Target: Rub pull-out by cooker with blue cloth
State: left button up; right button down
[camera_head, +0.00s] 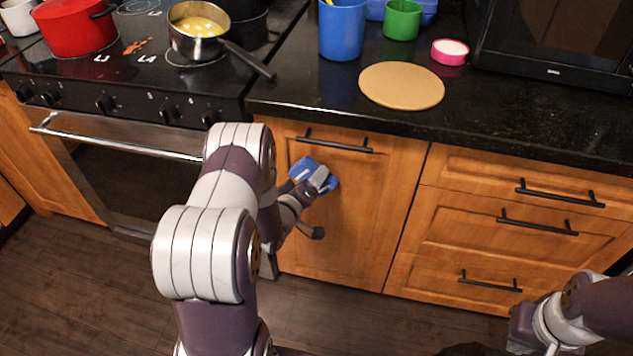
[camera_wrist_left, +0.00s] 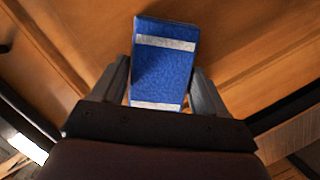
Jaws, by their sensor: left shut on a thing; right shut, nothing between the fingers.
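The pull-out (camera_head: 370,215) is the tall wooden front with a black bar handle (camera_head: 334,141), directly right of the cooker (camera_head: 120,180). It looks closed. My left gripper (camera_head: 318,182) is in front of its upper left part, below the handle. It is shut on the blue cloth (camera_head: 303,168), which has pale stripes. In the left wrist view the cloth (camera_wrist_left: 165,75) stands out between the two fingers toward the wood. The cloth is at or very near the front; contact cannot be told. My right gripper (camera_head: 521,328) is low at the right, shut and empty.
A saucepan (camera_head: 197,45) with yellow contents and a red pot (camera_head: 76,24) stand on the hob. The counter holds a blue cup (camera_head: 342,30), a green cup (camera_head: 402,20), a pink-rimmed dish (camera_head: 450,52) and a round tan board (camera_head: 401,86). Drawers (camera_head: 510,230) are to the right.

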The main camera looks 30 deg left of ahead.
pick_arm(q)
jog(key=s+p, duration=0.1)
jog(key=s, duration=0.2)
jog(key=s+d+p, duration=0.1)
jog(key=s, duration=0.1)
jog(key=shift+s+d, duration=0.2)
jog(key=shift+s, duration=0.2)
jog(key=s, duration=0.1)
jog(key=s+p, duration=0.1)
jog(key=s, duration=0.1)
jog(key=shift+d, duration=0.4)
